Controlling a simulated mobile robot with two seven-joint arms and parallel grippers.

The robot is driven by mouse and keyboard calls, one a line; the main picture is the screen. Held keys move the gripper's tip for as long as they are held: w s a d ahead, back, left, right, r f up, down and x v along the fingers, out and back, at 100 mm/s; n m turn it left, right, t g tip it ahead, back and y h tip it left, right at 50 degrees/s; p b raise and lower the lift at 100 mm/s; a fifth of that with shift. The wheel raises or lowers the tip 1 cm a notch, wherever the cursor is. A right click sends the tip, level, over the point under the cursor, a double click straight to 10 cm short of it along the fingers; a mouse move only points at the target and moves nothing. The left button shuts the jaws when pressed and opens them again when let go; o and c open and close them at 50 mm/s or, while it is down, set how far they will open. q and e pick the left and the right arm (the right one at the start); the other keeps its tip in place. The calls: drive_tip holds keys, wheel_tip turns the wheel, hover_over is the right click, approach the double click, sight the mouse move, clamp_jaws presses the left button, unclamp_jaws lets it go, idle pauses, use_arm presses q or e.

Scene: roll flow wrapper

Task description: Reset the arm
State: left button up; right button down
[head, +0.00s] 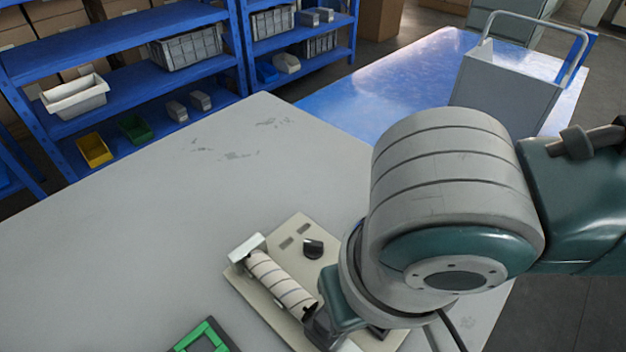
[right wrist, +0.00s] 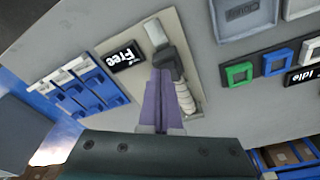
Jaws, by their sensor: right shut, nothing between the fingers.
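A beige base plate (head: 248,287) lies on the grey table in the head view. On it a pale striped roll (head: 280,283) lies between end pieces, with a black knob (head: 313,248) beside it. In the right wrist view the striped roll (right wrist: 183,97) lies just right of my right gripper (right wrist: 166,75). The gripper's purple fingers are shut together and empty, with the tips by a dark grey block (right wrist: 167,62) at the roll's end. I cannot tell whether they touch it. My right arm covers the plate's right part in the head view. My left gripper is out of view.
A black "Free" sign (right wrist: 123,56) and a blue-and-white slotted rack (right wrist: 85,85) show in the right wrist view. Green (right wrist: 239,73) and blue (right wrist: 274,62) square frames lie to the right. Blue shelves (head: 120,45) stand behind the table (head: 150,220), whose left side is clear.

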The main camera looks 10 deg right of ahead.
drive_tip(key=shift+r+p, duration=0.85)
drive_tip(key=shift+r, duration=0.1)
